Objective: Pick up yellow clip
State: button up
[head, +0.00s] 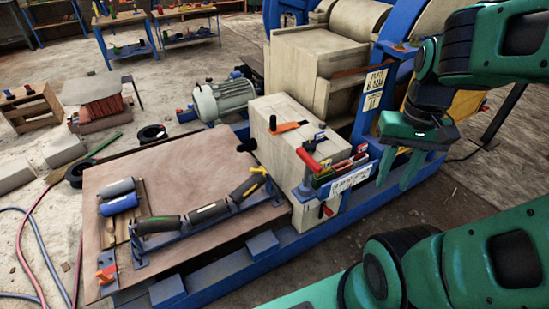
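A small yellow piece (259,172), which looks like the yellow clip, sits at the upper right end of a rack of dark rollers on the brown board. Other small yellow bits show among the coloured items on the blue ledge, too small to tell apart. My gripper (394,184) hangs at the right, pointing down, beside the ledge and well to the right of the yellow piece. Its two green fingers are apart with nothing visible between them.
The pale block (283,140) stands between the board and my gripper, with an orange handle (287,127) on top and a red-handled tool (311,160) near its right edge. A grey motor (222,98) stands behind. The board (175,168) is bare in its upper middle.

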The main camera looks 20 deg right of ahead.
aim_at(261, 169)
jog(key=u, duration=0.2)
jog(key=i, duration=0.95)
jog(key=u, duration=0.55)
